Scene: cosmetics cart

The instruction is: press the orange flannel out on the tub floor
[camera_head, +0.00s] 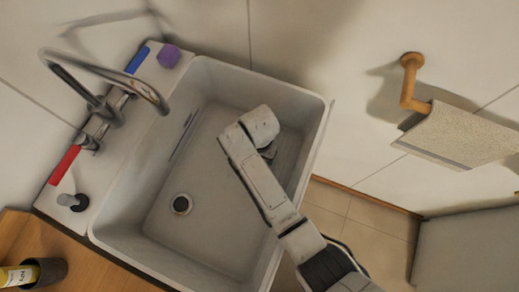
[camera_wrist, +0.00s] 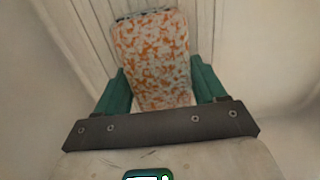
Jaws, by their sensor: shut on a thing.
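The orange flannel (camera_wrist: 152,50) shows in the wrist view as an orange-and-white mottled, roughly rectangular piece. It lies between the two green fingers of my gripper (camera_wrist: 158,80), which is shut on it. Behind it are pale grooves of the tub. I cannot tell whether the flannel touches the floor. In the head view my arm reaches into the white tub (camera_head: 215,225) from the lower right. My gripper is low inside, near the tub's right wall, mostly hidden by my wrist. The flannel cannot be seen in that view.
A round drain (camera_head: 181,204) is in the tub floor, left of my arm. A curved chrome tap (camera_head: 105,66) overhangs the tub's left side. A purple block (camera_head: 169,56) stands on the back ledge. A grey towel (camera_head: 455,135) hangs on a wooden holder at the right.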

